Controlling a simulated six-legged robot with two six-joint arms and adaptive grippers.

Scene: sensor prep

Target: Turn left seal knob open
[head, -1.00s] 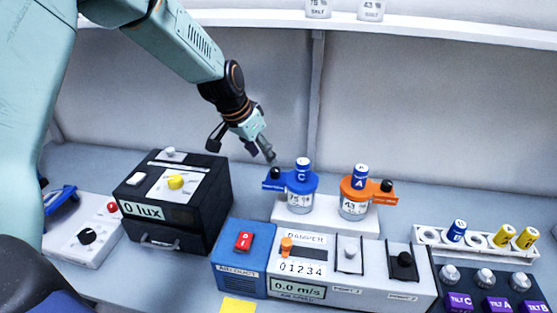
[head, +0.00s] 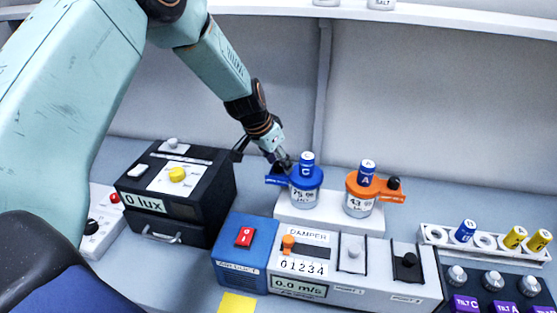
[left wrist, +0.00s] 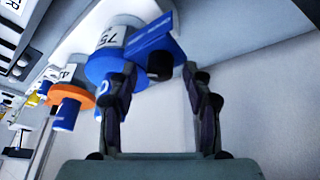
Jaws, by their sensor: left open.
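The left jar (head: 305,194) has a blue lid, a blue cylinder marked C on top and a blue arm pointing left. It stands on a white block. A black knob (left wrist: 160,66) sits on the blue arm in the left wrist view. My left gripper (head: 284,165) is at that arm's outer end and hides the knob in the head view. In the left wrist view the open fingers of my left gripper (left wrist: 165,85) stand on either side of the knob, with the knob near the tips. I cannot tell whether they touch it. My right gripper is not in view.
An orange-lidded jar (head: 360,200) with its own black knob (head: 394,183) stands to the right. A black lux box (head: 180,195) is at left. A blue and grey damper panel (head: 330,240) is in front, and a rack of cylinders (head: 432,234) is at right.

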